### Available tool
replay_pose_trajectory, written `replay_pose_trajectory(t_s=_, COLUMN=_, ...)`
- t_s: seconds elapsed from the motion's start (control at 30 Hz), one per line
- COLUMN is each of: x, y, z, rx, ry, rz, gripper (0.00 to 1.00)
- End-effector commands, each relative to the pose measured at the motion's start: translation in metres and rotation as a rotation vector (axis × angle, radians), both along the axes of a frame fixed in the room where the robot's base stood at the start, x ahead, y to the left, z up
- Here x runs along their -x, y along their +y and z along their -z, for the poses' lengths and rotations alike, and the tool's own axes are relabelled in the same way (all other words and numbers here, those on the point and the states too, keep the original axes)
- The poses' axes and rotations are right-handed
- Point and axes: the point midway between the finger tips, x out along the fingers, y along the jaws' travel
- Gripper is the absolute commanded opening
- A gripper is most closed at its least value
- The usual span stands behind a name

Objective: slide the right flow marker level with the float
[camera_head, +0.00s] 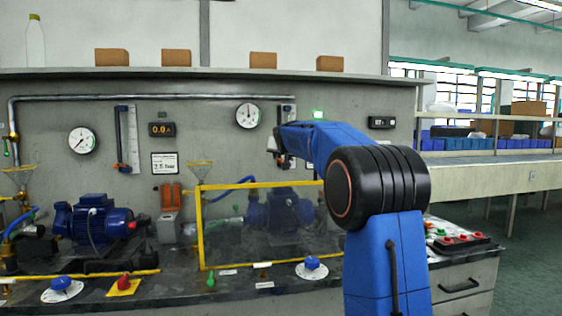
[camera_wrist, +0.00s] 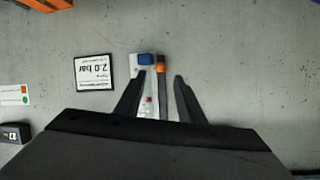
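The right flow meter shows in the wrist view, which appears upside down, with a clear tube, a blue end cap (camera_wrist: 147,59) and a small red float (camera_wrist: 149,99). Beside the tube runs a grey rail (camera_wrist: 162,92) with the orange flow marker (camera_wrist: 161,68) near its picture-top end, apart from the float's level. My gripper (camera_wrist: 160,77) is open, its two dark fingers on either side of the tube and rail. I cannot tell whether a finger touches the marker. In the head view my gripper (camera_head: 279,150) is at the wall, and my arm mostly hides this meter.
A "2.0 bar" card (camera_wrist: 93,73) is beside the meter. In the head view a gauge (camera_head: 248,115) and a pipe (camera_head: 150,97) are near my arm. A yellow-framed clear guard (camera_head: 262,232) stands below, before a blue pump. Another flow meter (camera_head: 133,140) is at left.

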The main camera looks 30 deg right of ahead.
Motion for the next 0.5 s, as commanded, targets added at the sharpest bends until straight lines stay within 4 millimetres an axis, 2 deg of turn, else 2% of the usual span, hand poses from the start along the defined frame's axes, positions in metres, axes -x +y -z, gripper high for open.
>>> replay_pose_trajectory(t_s=0.2, x=-0.030, y=-0.012, z=0.014, rx=0.000, ry=0.000, rz=0.000, gripper=0.35)
replay_pose_trajectory(t_s=0.5, x=-0.051, y=-0.021, z=0.022, rx=-0.001, ry=-0.002, rz=0.000, gripper=0.35)
